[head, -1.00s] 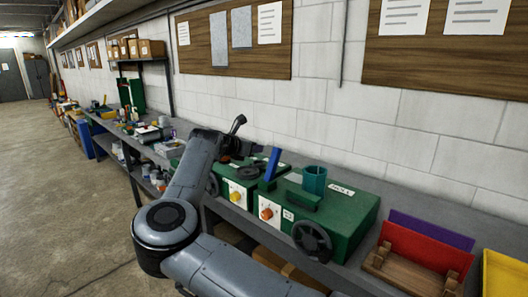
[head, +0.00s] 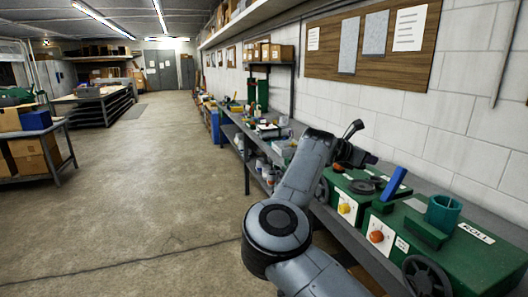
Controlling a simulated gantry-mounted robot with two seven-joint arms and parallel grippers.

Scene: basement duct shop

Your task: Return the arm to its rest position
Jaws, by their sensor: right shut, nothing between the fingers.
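My right arm comes in from the bottom and reaches up over the bench edge. My right gripper (head: 362,156) is at its far end, small and dark, partly hidden behind the arm's grey link. It looks shut with nothing held, above the back of the nearer green machines. My left gripper is not in view.
A long grey bench runs along the right wall. It carries green machines (head: 465,252) with a yellow knob (head: 344,208), an orange knob (head: 376,237), a blue lever (head: 394,183) and a teal cup (head: 443,212). The concrete floor (head: 160,190) at left is open. A table (head: 66,127) with boxes stands far left.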

